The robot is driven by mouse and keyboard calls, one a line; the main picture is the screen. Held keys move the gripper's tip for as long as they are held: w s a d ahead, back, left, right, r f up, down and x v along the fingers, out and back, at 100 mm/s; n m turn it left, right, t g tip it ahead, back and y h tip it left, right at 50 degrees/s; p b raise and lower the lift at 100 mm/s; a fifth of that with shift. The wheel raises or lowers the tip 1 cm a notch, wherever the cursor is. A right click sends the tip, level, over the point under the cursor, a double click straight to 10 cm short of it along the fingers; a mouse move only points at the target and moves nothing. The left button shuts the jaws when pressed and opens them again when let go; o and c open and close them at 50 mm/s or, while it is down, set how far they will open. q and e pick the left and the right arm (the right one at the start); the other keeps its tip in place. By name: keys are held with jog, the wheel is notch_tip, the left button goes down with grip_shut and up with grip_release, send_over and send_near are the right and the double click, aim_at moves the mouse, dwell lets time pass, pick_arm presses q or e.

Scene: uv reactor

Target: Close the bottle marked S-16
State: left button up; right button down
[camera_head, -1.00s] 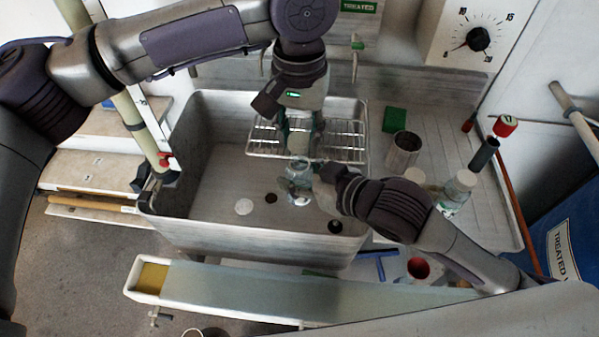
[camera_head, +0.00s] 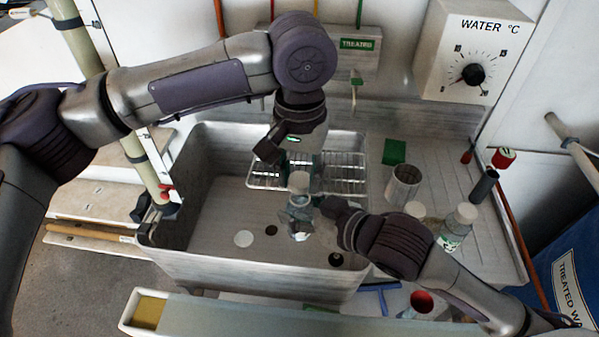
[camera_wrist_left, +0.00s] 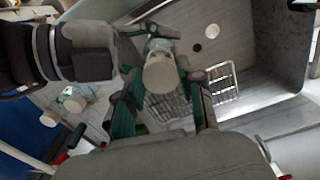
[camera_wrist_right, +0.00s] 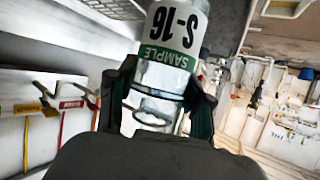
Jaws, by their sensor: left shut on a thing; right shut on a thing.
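The clear bottle marked S-16 (camera_head: 300,215) is upright over the sink. Its upside-down label shows in the right wrist view (camera_wrist_right: 174,36). My right gripper (camera_head: 318,206) is shut on it from the right; that view shows the fingers around the glass (camera_wrist_right: 158,100). My left gripper (camera_head: 302,172) points down and is shut on a pale round cap (camera_head: 299,182), which is just above the bottle's mouth. In the left wrist view the cap (camera_wrist_left: 160,75) is between the fingers, with the bottle behind it. I cannot tell whether cap and bottle touch.
The steel sink (camera_head: 215,250) is below, with a wire rack (camera_head: 345,172) at its back.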

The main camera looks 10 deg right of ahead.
aim_at(300, 213)
pick_arm(q)
jog(key=shift+f, duration=0.75)
jog(key=shift+f, duration=0.55)
